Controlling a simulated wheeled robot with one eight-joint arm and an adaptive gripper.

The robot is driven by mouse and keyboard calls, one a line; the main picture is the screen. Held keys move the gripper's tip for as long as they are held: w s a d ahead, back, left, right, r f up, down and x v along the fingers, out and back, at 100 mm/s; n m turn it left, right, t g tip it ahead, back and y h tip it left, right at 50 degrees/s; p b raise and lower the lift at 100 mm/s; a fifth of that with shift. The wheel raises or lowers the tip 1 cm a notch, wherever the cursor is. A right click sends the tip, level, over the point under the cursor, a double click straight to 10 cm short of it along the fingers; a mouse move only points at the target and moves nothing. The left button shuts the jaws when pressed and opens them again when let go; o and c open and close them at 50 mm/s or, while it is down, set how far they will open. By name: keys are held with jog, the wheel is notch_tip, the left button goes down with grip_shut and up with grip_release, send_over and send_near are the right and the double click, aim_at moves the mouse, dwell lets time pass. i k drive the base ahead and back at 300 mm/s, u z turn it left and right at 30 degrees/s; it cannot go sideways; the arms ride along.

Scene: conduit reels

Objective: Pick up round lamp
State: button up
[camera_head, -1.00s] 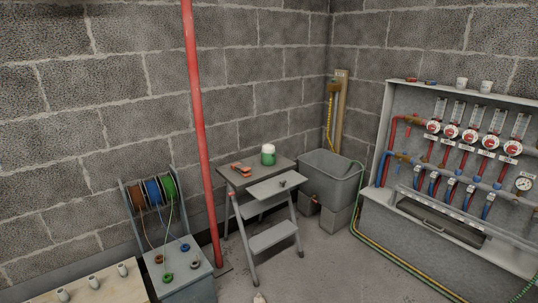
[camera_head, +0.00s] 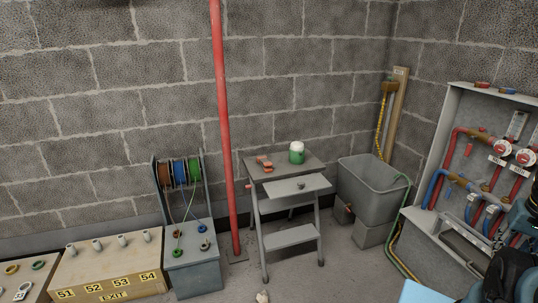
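A round lamp with a white dome on a green base, as far as I can tell (camera_head: 297,152), stands upright on the top of a grey step stool (camera_head: 297,170) near the block wall. An orange-red tool or clamp (camera_head: 264,163) lies to its left on the same top. Dark parts of my own arm show at the lower right edge. No gripper fingers can be made out, and nothing of mine is near the lamp.
A red vertical pipe (camera_head: 222,120) stands just left of the stool. A grey tub (camera_head: 372,187) is to its right. A cable reel rack (camera_head: 180,172) on a grey box is at left, beside a numbered crate (camera_head: 110,285). A valve panel (camera_head: 455,95) is at right.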

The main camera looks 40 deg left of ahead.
aim_at(296, 147)
jog(key=u, duration=0.7)
jog(key=i, duration=0.95)
jog(key=u, duration=0.6)
